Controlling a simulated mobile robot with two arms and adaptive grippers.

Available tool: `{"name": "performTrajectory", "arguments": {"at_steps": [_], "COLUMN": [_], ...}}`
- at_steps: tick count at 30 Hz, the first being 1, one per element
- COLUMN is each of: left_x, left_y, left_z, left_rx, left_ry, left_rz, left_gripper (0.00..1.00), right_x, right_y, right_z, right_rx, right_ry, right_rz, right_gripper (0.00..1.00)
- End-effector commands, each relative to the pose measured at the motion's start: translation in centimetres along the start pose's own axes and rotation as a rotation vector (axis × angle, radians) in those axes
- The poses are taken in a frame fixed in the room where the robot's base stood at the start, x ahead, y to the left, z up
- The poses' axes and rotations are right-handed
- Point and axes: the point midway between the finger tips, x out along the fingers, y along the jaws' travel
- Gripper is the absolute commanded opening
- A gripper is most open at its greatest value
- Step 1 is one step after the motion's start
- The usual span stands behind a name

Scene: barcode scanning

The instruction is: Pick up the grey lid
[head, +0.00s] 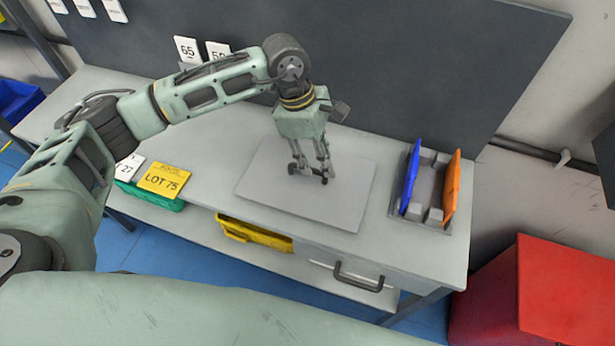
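The grey lid (262,183) looks like a flat, light grey square panel lying on the worktable. My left gripper (308,172) points down over the middle of it, its fingertips at or just above its surface. A small dark bar shows at the fingertips. I cannot tell whether it is a handle on the lid or part of the fingers, nor whether the fingers are closed on it. What lies under the panel is hidden. My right gripper is not in view.
A grey rack (429,186) holding a blue panel (410,178) and an orange panel (451,188) stands right of the lid. A yellow LOT 75 card (163,181) and green bin (150,197) are at left. A dark board (420,70) rises behind.

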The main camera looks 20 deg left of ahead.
Motion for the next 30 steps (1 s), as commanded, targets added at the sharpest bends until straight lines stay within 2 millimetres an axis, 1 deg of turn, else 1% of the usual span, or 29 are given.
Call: {"name": "performTrajectory", "arguments": {"at_steps": [1, 3, 6, 11, 14, 18, 21, 24, 30], "left_x": [-0.6, -1.1, -0.8, 1.0, 2.0, 4.1, 5.5, 6.2, 6.4], "left_y": [0.5, 0.8, 0.9, 0.8, 0.9, 1.0, 1.1, 1.1, 1.1], "left_z": [-1.7, -3.2, -4.0, -4.2, -4.4, -4.9, -5.0, -5.1, -5.2], "left_rx": [0.005, 0.005, 0.004, 0.005, 0.004, 0.004, 0.004, 0.006, 0.006], "left_ry": [0.062, 0.118, 0.146, 0.144, 0.143, 0.141, 0.139, 0.138, 0.138], "left_rz": [0.006, 0.007, 0.003, 0.001, 0.000, -0.001, 0.002, 0.004, 0.005], "left_gripper": [0.34, 0.34, 0.34, 0.34, 0.34, 0.34, 0.34, 0.34, 0.34], "right_x": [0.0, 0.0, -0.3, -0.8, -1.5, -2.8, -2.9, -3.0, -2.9], "right_y": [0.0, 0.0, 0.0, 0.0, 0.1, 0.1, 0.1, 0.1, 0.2], "right_z": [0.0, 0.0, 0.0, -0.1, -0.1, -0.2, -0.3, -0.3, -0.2], "right_rx": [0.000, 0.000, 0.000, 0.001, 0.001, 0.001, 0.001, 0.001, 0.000], "right_ry": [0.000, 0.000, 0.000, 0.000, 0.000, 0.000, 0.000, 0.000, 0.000], "right_rz": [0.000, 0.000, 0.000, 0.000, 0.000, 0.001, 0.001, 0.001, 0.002], "right_gripper": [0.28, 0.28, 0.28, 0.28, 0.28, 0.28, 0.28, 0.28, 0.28]}}
